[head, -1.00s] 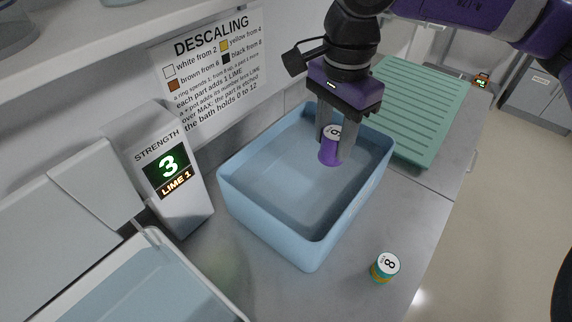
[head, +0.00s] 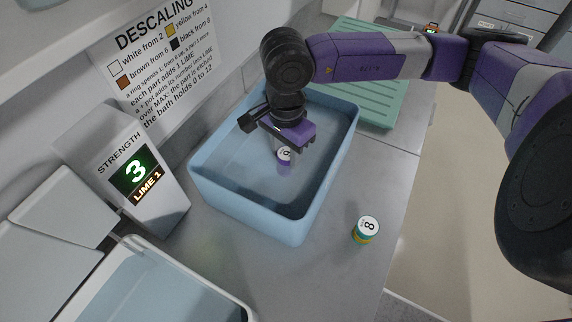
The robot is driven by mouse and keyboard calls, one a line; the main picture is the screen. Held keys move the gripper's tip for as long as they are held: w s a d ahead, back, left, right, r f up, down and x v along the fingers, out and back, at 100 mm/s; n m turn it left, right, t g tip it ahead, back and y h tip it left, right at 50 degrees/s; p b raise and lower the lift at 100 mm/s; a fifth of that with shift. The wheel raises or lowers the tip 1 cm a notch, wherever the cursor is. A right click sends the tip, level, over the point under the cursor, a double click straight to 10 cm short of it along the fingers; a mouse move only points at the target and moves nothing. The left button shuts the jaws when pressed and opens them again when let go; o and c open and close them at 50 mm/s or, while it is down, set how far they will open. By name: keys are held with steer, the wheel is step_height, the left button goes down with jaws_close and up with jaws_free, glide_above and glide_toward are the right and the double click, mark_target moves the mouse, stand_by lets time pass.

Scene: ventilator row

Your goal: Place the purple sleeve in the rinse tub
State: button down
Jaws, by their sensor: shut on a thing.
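The purple sleeve (head: 285,158) is a small cylinder with a white top bearing a dark mark. My gripper (head: 286,150) points down into the blue rinse tub (head: 204,189), with its fingers around the sleeve. It is shut on the sleeve. The sleeve is inside the tub's walls, low near the water. I cannot tell whether it touches the bottom. The tub stands on the grey counter.
A second sleeve (head: 366,230), teal and yellow with an 8 on top, stands on the counter right of the tub. A strength display (head: 137,177) reads 3 and LIME 1. A basin (head: 246,309) is at the front left. A green ribbed rack (head: 372,112) lies behind.

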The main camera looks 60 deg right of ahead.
mark_target(286, 168)
step_height(286, 168, down, 4)
steer(key=shift+f+p, duration=0.25)
steer(key=shift+p, duration=0.1)
steer(key=shift+f, duration=0.2)
steer(key=shift+f+b, duration=0.2)
steer(key=shift+b, duration=0.15)
steer(key=c, duration=0.9)
jaws_free()
steer(key=shift+r, duration=0.1)
steer(key=shift+r, duration=0.1)
steer(key=shift+r+p, duration=0.2)
steer(key=shift+p, duration=0.2)
step_height(286, 168, up, 12)
steer(key=b, duration=0.2)
steer(key=shift+f+b, duration=0.15)
steer(key=shift+b, duration=0.2)
